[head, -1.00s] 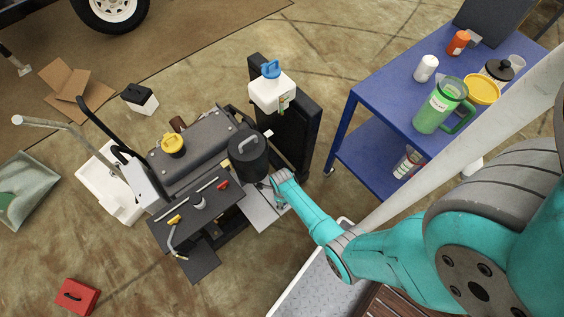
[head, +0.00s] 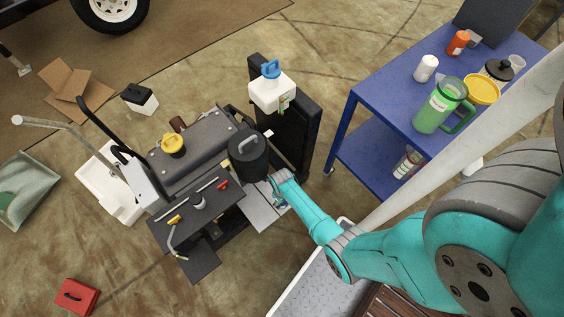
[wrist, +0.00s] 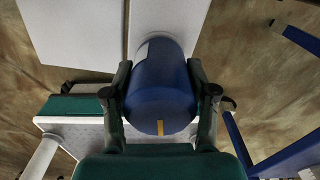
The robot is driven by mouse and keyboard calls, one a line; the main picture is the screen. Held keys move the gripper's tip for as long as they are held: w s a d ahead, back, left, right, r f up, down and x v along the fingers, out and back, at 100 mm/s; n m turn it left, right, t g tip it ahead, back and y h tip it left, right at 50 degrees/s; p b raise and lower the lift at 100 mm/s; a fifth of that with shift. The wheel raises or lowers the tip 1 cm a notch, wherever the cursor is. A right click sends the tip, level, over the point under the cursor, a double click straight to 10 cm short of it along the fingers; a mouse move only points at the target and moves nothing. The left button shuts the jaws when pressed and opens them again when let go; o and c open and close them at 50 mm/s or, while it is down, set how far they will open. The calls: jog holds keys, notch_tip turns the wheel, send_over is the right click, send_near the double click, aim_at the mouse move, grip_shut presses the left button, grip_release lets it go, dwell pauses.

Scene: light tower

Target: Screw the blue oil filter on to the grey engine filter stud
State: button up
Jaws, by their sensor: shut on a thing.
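My gripper (wrist: 161,100) is shut on the blue oil filter (wrist: 160,88) in the wrist view, with one finger on each side. The filter has a yellow mark on its near end, and a pale band shows at its far end. In the head view my gripper (head: 279,190) is low beside the engine unit, just below the black cylinder; the filter cannot be made out there. The grey engine (head: 203,143) stands in the middle of the head view. The filter stud is hidden in both views, so I cannot tell whether the filter touches it.
A black cylinder with a handle (head: 249,157) stands close above my gripper. A white jug with a blue cap (head: 270,94) sits on a dark stand. A blue cart (head: 387,80) with bottles and a green mug (head: 437,107) is at the right. A red box (head: 77,297) lies lower left.

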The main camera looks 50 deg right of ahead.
jog(key=o, duration=1.5)
jog(key=n, duration=1.5)
jog(key=shift+n, duration=0.3)
jog(key=n, duration=0.5)
